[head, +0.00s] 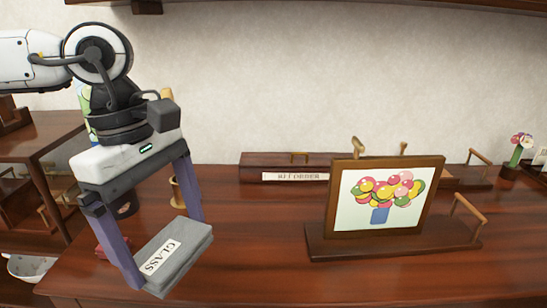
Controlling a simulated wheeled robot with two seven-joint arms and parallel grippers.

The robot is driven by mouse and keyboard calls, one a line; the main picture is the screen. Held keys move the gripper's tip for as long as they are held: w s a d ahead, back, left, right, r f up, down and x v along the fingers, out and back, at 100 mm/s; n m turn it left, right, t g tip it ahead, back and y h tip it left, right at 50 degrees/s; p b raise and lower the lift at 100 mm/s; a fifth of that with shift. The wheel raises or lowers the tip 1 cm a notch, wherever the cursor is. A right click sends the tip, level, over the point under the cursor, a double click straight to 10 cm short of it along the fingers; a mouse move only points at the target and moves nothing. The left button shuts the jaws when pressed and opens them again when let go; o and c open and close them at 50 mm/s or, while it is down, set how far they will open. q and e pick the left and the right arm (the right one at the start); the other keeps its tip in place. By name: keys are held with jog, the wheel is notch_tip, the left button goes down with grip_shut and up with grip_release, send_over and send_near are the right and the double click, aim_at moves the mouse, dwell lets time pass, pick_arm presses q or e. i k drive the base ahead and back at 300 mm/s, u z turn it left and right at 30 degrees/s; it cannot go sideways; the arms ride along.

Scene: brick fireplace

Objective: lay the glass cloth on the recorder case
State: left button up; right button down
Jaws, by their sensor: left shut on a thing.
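The glass cloth (183,252) is a grey folded cloth with a white label reading "GLASS". My left gripper (168,248) is shut on it, with one finger at each side, and holds it at the left part of the table, slightly tilted. I cannot tell how far it is above the tabletop. The recorder case (270,161) is a long dark brown wooden box with a small brass handle and a white label, at the back middle of the table. Its lid looks closed and its top is bare. My right gripper is not in view.
A framed picture of colourful flowers (385,198) stands on a wooden tray (330,245) in front of the case's right end. Other handled trays (470,178) and a small flower vase (518,152) are at the back right. The table's middle front (260,270) is clear.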

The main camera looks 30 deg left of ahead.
aim_at(269, 162)
jog(key=i, duration=0.9)
